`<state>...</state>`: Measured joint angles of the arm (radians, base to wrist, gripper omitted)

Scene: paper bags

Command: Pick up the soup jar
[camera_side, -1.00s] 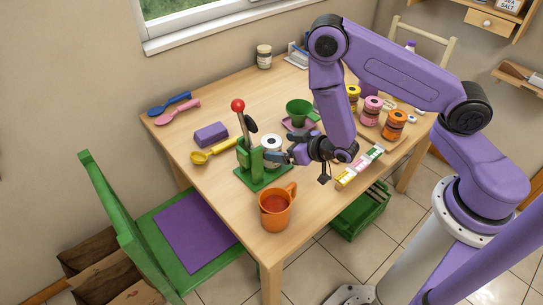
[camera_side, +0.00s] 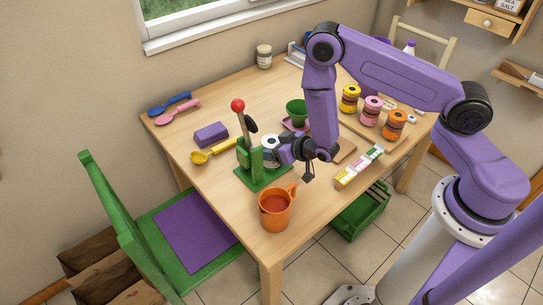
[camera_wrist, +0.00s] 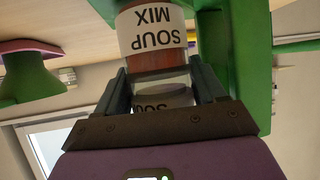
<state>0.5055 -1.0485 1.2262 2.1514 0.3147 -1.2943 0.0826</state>
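The soup jar stands at the green press on the table, its pale round top (camera_side: 270,142) showing in the side view. In the wrist view its white label (camera_wrist: 152,30) reads "SOUP MIX" upside down, above a brown band and a clear part. A second piece of label lettering shows lower, between the fingers. My gripper (camera_side: 280,152) is at the jar's right side in the side view. In the wrist view my gripper (camera_wrist: 160,80) is open, one finger on each side of the jar. Contact is not clear. The jar's lower part is hidden in the side view.
The green press (camera_side: 250,160) with its red-knobbed lever stands close against the jar. An orange mug (camera_side: 276,208) is in front, a green cup (camera_side: 297,112) behind. Several colored jars (camera_side: 372,110) stand right. A yellow scoop (camera_side: 213,152) and purple block (camera_side: 211,134) lie left.

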